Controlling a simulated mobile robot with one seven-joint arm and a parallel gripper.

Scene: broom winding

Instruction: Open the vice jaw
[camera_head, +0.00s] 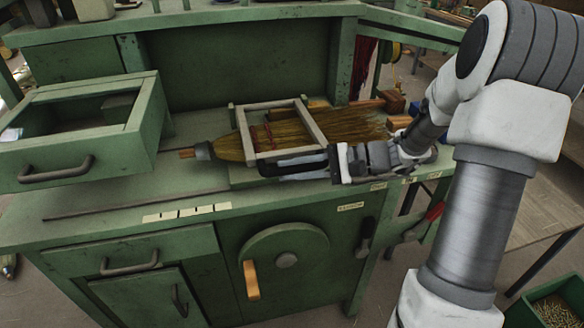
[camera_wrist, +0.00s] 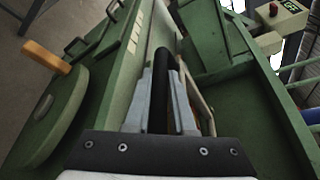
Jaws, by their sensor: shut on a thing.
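The vice jaw (camera_head: 313,125) is a pale grey frame lying over a straw broom (camera_head: 345,124) on the green workbench. A dark bar (camera_head: 287,159) runs along the frame's front side. My gripper (camera_head: 285,171) reaches in from the right at that front side, with its fingers pointing left. In the wrist view the dark bar (camera_wrist: 164,62) lies between the two grey fingers of my gripper (camera_wrist: 165,90), which is shut on it. The frame's far side is mostly hidden there by the fingers. The broom's handle stub points left.
An open green drawer (camera_head: 70,176) stands at the left of the bench. A wheel (camera_head: 284,261) with an orange handle is on the bench front. Wooden blocks (camera_head: 393,101) lie behind the broom's right end. The bench top left of the broom is mostly clear.

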